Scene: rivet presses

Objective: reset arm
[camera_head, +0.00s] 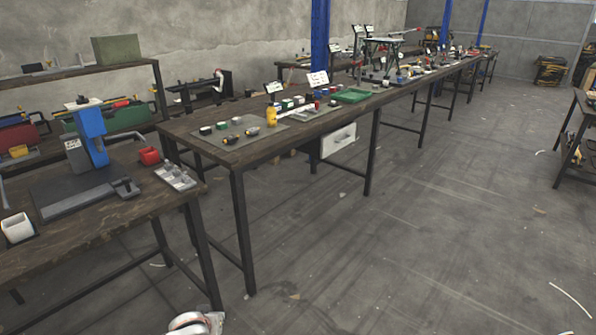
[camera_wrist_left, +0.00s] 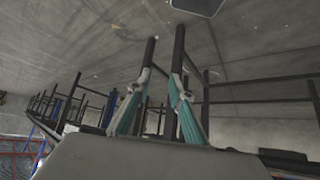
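My left gripper (camera_wrist_left: 160,110) shows in the left wrist view. Its two teal fingers stand apart with a gap between them, so it is open, and nothing is held in the gap. The dark legs of a table stand behind the fingers. In the head view neither gripper can be made out. Only a white rounded piece, likely part of my arm, shows at the bottom edge. My right gripper is not in view.
A near workbench (camera_head: 110,222) at the left holds a blue press (camera_head: 90,135), a red part (camera_head: 149,155) and a grey tray (camera_head: 176,177). A long table (camera_head: 262,146) carries bottles, parts and a green tray (camera_head: 351,95). The floor (camera_head: 420,240) at right is open.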

